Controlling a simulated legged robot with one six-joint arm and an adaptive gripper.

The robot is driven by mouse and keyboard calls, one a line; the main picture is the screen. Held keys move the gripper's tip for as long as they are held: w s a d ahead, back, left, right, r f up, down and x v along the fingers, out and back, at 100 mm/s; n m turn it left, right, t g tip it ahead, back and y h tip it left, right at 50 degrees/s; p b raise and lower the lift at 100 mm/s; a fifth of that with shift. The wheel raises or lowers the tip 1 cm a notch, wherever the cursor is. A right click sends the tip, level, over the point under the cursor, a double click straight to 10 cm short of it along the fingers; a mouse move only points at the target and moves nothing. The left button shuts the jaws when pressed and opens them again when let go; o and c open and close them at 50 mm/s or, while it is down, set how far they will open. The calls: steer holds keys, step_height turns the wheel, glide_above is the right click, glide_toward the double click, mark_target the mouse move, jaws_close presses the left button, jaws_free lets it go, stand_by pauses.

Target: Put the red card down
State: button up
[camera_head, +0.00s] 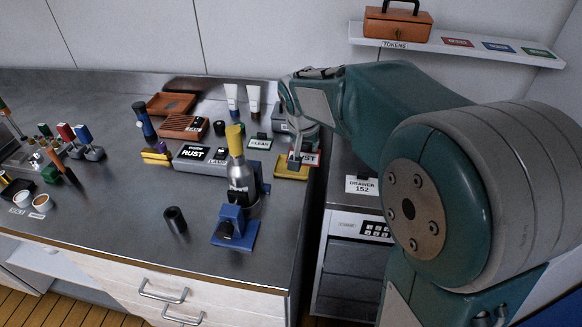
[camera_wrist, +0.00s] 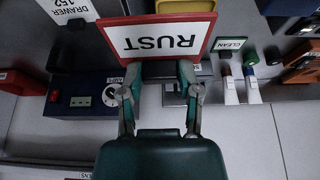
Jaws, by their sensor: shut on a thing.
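The red card (camera_wrist: 158,38), a white plate with a red border reading RUST, is held in my gripper (camera_wrist: 158,74) in the wrist view. In the head view the red card (camera_head: 311,159) shows only partly, at the right end of the counter beside a yellow holder (camera_head: 290,173). My gripper (camera_head: 298,142) is just above this holder. A yellow part (camera_wrist: 185,6) also shows behind the card in the wrist view. I cannot tell whether the card touches the holder.
A green-edged CLEAN card (camera_head: 258,141) stands left of my gripper, with two white tubes (camera_head: 232,97) behind. A shelf (camera_head: 470,43) hangs at upper right.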

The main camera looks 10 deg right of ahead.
mark_target(308, 158)
steer(key=s, duration=0.3)
steer(key=shift+f, duration=0.15)
steer(key=w+f, duration=0.3)
steer(key=w, duration=0.1)
steer(key=w+f, duration=0.3)
steer(key=w, duration=0.2)
steer(key=w+f, duration=0.3)
steer(key=w, duration=0.1)
steer(key=shift+w+a+f, duration=0.1)
steer(key=shift+w+f, duration=0.15)
steer(key=shift+f, duration=0.05)
steer(key=shift+w+f, duration=0.2)
steer(key=shift+f, duration=1.55)
steer(key=o, duration=1)
steer(key=shift+f, duration=0.1)
